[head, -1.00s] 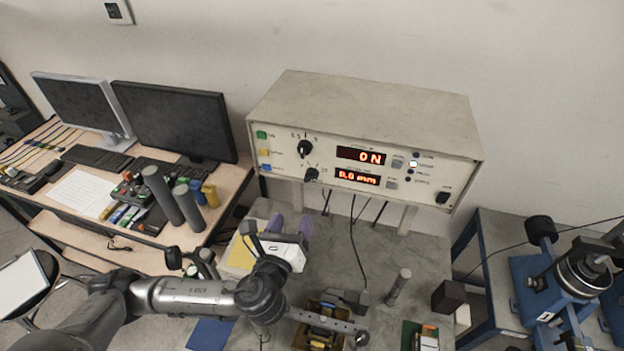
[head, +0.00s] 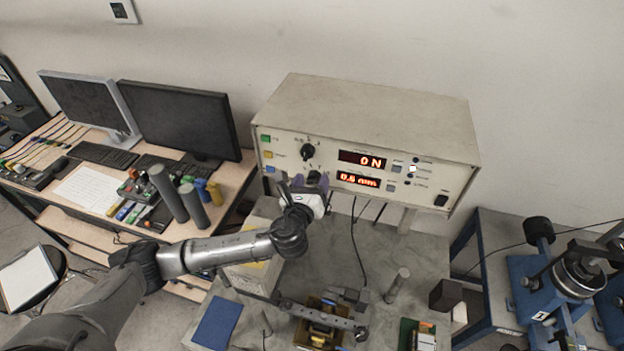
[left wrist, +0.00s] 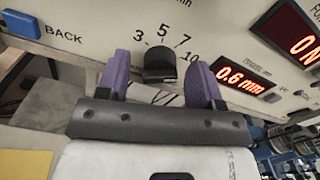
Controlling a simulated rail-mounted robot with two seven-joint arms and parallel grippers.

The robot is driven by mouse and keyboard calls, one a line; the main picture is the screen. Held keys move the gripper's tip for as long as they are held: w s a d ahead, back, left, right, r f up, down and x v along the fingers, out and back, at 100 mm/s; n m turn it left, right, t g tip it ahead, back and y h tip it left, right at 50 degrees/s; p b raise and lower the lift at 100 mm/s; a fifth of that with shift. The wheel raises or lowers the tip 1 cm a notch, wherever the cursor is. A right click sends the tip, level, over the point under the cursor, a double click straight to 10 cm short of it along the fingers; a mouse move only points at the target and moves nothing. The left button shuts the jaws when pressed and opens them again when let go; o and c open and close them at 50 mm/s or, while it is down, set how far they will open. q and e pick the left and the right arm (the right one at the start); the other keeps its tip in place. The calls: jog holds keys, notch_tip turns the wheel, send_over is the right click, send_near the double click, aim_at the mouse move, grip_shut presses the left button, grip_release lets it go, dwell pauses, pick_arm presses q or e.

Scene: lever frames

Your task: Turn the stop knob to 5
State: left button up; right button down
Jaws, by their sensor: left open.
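The stop knob (head: 314,177) is the lower black knob on the front of the beige control box (head: 370,110). In the left wrist view the knob (left wrist: 160,66) sits below printed marks 3, 5, 7 and 10; I cannot tell which mark it points at. My left gripper (head: 306,184) is up at the panel, with its purple fingers (left wrist: 158,78) open on either side of the knob and a visible gap to each. The lower red display (head: 358,180) reads 0.6 mm. My right gripper is not in view.
Another black knob (head: 307,151) is just above, with an upper display (head: 362,159) reading ON. Coloured buttons line the panel's left side, including a blue BACK button (left wrist: 22,25). Below is a grey bench (head: 380,250) with a metal post (head: 397,285).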

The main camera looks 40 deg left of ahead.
pick_arm(q)
jog(key=shift+w, duration=0.15)
jog(key=c, duration=0.9)
